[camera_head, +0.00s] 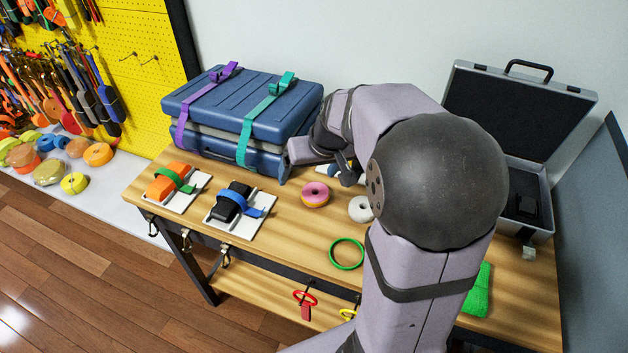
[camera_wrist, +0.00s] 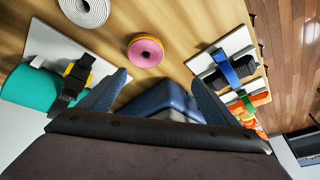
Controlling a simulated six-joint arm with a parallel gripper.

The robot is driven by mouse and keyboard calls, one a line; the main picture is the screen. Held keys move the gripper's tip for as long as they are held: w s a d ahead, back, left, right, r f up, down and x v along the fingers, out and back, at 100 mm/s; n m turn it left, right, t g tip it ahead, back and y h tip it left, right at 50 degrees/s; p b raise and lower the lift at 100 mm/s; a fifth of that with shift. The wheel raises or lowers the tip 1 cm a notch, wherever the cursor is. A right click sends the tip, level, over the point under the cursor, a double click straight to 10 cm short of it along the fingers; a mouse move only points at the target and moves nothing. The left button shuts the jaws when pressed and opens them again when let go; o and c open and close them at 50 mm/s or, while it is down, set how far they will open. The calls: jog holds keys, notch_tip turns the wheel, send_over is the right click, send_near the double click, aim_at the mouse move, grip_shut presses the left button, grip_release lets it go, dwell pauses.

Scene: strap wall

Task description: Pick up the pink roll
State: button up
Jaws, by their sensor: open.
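The pink roll (camera_head: 315,194) lies flat on the wooden table, a ring with a pink top and a tan lower edge. It also shows in the wrist view (camera_wrist: 146,50), top middle, unobstructed.
A white roll (camera_head: 361,209) lies right of the pink one, partly behind my arm. White boards with strapped orange (camera_head: 168,186) and black (camera_head: 232,202) items stand left. A green ring (camera_head: 346,254) lies in front. Strapped blue cases (camera_head: 245,105) stand behind; an open case (camera_head: 525,190) stands right.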

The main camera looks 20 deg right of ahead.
aim_at(316, 192)
jog(key=shift+n+h, duration=0.4)
jog(key=shift+n, duration=0.2)
jog(key=shift+w+d+f+p, duration=0.2)
jog(key=shift+d+f, duration=0.2)
jog(key=shift+f, duration=0.9)
jog(key=shift+w+d+f+p, duration=0.1)
jog(key=shift+d+f+p, duration=0.2)
jog(key=shift+f, duration=1.05)
jog(key=shift+w+d+f+p, duration=0.15)
jog(key=shift+d+f, duration=0.3)
jog(key=shift+f, duration=0.85)
jog(key=shift+s, duration=0.1)
jog(key=shift+c, duration=0.4)
jog(key=c, duration=0.7)
